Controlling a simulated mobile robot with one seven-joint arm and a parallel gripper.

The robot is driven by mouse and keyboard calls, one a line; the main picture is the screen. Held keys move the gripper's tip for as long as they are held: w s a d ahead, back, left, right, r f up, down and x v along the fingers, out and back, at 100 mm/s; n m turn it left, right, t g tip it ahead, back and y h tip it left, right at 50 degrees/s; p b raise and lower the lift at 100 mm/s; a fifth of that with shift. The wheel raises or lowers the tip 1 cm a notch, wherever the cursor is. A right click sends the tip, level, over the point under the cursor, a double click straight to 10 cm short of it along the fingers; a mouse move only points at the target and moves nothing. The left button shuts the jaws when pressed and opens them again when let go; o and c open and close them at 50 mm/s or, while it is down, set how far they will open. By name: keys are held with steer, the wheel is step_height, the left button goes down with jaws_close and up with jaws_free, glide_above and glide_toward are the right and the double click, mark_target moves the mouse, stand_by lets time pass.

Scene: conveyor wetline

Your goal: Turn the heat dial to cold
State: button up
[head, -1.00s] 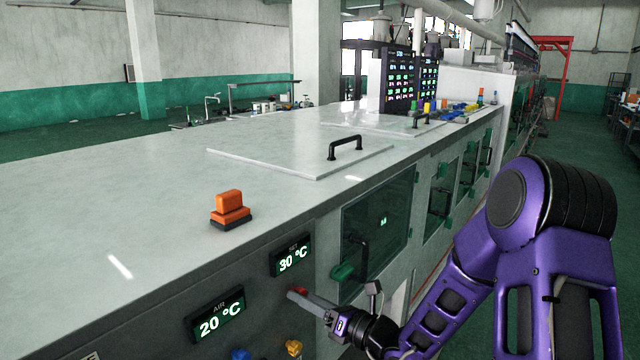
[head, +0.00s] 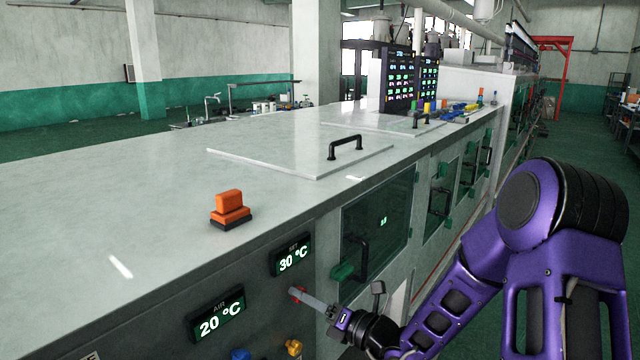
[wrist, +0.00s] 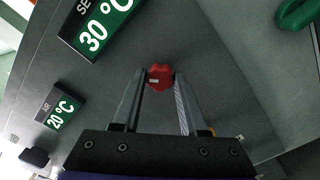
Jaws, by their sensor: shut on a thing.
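The heat dial is a small red knob (wrist: 160,77) on the dark front panel, just below the SET display (head: 292,256), which reads 30 °C. In the wrist view the knob sits between the tips of my gripper (wrist: 160,88), and a pale mark shows on its face. The fingers are shut on it from both sides. In the head view my gripper (head: 299,295) reaches the panel from the right and hides most of the knob. The AIR display (head: 217,315) reads 20 °C. No cold marking is readable.
A yellow knob (head: 293,347) and a blue knob (head: 240,354) sit lower on the panel. A green handle (head: 343,272) and a windowed door (head: 375,235) are to the right. An orange block (head: 230,208) stands on the machine top.

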steer(key=shift+m, duration=1.1)
steer(key=m, duration=0.3)
steer(key=shift+m, duration=1.2)
steer(key=o, duration=0.9)
steer(key=shift+d, duration=0.1)
